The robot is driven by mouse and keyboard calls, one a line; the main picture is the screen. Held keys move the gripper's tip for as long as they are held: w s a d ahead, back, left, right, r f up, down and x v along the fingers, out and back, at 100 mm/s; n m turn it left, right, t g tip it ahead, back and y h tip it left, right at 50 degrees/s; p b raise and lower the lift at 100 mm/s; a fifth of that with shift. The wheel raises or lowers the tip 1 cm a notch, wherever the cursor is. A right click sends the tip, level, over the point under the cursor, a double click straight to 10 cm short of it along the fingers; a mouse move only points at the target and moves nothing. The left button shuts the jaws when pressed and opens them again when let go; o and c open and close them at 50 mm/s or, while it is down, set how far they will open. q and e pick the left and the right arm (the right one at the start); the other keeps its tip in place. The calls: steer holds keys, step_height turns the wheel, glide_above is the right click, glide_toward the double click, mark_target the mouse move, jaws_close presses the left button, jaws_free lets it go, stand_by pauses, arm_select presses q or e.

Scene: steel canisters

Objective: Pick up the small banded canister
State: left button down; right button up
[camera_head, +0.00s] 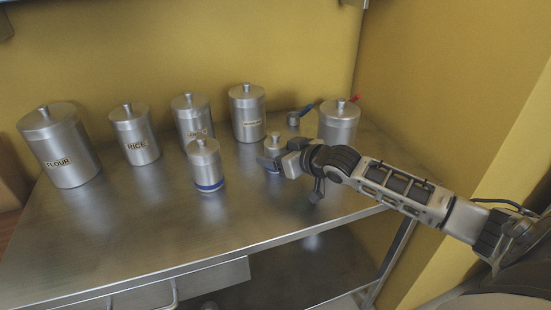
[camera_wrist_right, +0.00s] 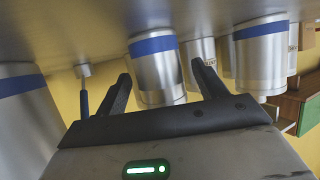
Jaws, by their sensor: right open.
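The small banded canister (camera_head: 274,145) is a short steel can with a knobbed lid and a blue band near its base. It stands upright on the steel table in the head view, partly hidden by my right gripper (camera_head: 278,161). In the right wrist view, which is upside down, the canister (camera_wrist_right: 158,72) appears between the two spread fingers of my right gripper (camera_wrist_right: 164,82), beyond or level with their tips. I cannot tell whether the fingers touch it. My right gripper is open. My left gripper is not in view.
A larger blue-banded canister (camera_head: 205,170) stands to the left. Behind are canisters labelled FLOUR (camera_head: 64,150) and RICE (camera_head: 136,138), and two more. A wide canister (camera_head: 339,124) and a blue-handled scoop (camera_head: 294,119) stand right and behind. The table's front left is clear.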

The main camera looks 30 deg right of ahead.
steer(key=c, duration=1.1)
steer(key=shift+r, duration=0.15)
